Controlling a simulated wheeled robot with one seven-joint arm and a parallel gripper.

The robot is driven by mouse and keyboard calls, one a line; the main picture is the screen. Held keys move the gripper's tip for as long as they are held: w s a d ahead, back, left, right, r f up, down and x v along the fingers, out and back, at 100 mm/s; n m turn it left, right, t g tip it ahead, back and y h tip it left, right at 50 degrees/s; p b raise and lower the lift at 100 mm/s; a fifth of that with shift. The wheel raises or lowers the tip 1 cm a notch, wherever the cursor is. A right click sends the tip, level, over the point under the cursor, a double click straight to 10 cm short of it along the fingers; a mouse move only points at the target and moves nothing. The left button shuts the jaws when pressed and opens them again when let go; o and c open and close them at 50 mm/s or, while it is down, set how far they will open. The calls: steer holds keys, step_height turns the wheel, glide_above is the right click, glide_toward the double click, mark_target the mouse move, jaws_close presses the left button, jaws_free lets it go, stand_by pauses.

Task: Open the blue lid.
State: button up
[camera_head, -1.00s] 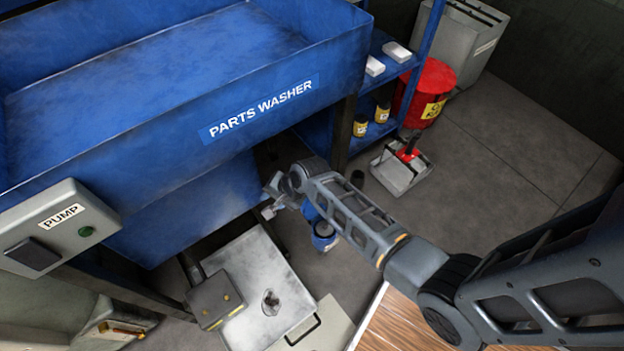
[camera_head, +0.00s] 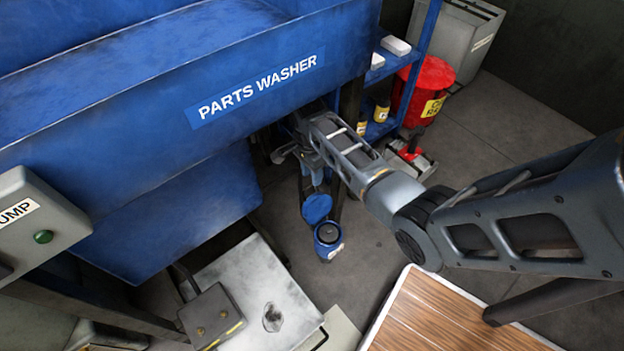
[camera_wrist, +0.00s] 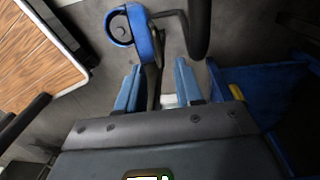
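A small blue can (camera_head: 328,244) stands on the floor below the parts washer, its round dark top uncovered. The blue lid (camera_head: 317,207) is raised behind the can, tilted up on its far side. In the wrist view the can (camera_wrist: 119,27) is at the top, with the lid (camera_wrist: 156,46) seen nearly edge-on beside it. My gripper (camera_wrist: 158,66) is open, its two blue-grey fingers wide apart. The lid's edge lies just ahead of the gap; I cannot tell whether anything touches.
The blue parts washer (camera_head: 200,130) overhangs the can area. A metal pedal plate (camera_head: 262,300) is at front left, a wood-topped surface (camera_head: 440,315) at front right. A shelf (camera_head: 392,68) and red bin (camera_head: 428,85) stand behind. Grey floor is open to the right.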

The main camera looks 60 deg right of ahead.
steer(key=shift+f, duration=1.15)
jaws_close()
stand_by(0.6)
